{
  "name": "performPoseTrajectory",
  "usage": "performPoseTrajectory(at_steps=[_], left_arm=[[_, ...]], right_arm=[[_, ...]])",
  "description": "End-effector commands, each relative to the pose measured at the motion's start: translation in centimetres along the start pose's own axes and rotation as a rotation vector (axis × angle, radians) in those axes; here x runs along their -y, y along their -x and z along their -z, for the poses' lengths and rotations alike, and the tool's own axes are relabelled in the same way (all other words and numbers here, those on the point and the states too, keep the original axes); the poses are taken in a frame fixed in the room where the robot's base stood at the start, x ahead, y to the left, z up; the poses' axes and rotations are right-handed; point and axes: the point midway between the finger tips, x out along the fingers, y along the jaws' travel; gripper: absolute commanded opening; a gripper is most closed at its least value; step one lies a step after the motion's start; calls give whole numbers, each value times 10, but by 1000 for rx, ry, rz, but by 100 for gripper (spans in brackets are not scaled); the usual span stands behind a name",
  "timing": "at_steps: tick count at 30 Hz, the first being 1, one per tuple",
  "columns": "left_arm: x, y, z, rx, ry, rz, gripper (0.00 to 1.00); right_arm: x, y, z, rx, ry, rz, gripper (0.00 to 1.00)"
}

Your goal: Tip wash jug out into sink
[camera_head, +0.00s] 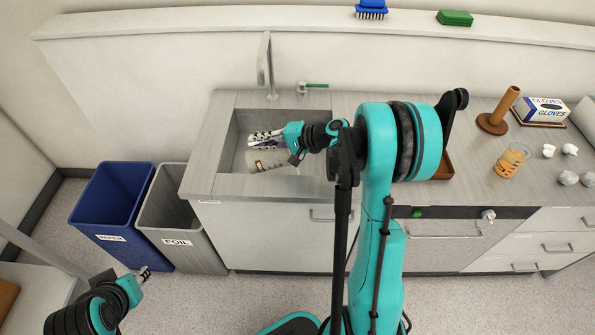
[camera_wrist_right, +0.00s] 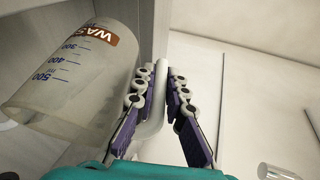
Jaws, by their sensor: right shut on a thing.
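The wash jug (camera_head: 270,160) is a clear, graduated jug with a brown label. It is tipped well over on its side above the sink (camera_head: 227,150), its mouth toward the left in the head view. My right gripper (camera_head: 268,138) is shut on its handle. In the right wrist view, the jug (camera_wrist_right: 75,75) is at the left and its pale handle (camera_wrist_right: 153,105) runs between the fingers of the right gripper (camera_wrist_right: 160,90). No liquid can be made out in it. My left gripper (camera_head: 143,274) is low at the left, away from the sink; its finger gap is unclear.
A faucet (camera_head: 266,65) stands behind the sink. A blue bin (camera_head: 112,205) and a grey foil bin (camera_head: 175,215) stand left of the counter.

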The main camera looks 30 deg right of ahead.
Motion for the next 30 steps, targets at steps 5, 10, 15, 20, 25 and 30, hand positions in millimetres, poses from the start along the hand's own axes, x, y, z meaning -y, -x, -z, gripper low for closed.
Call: performPoseTrajectory(at_steps=[5,10,15,20,25,30], left_arm=[[0,-2,-1,0,0,0,32],[0,-3,-2,0,0,0,32],[0,-5,-3,0,0,0,32],[0,-6,-4,0,0,0,32],[0,-8,-6,0,0,0,32],[0,-9,-7,0,0,0,32]], right_arm=[[0,3,2,2,-6,13,0],[0,6,3,4,-12,26,0],[0,9,4,8,-17,39,0],[1,12,5,10,-22,52,0],[1,15,6,12,-27,66,0],[2,18,7,15,-33,79,0]])
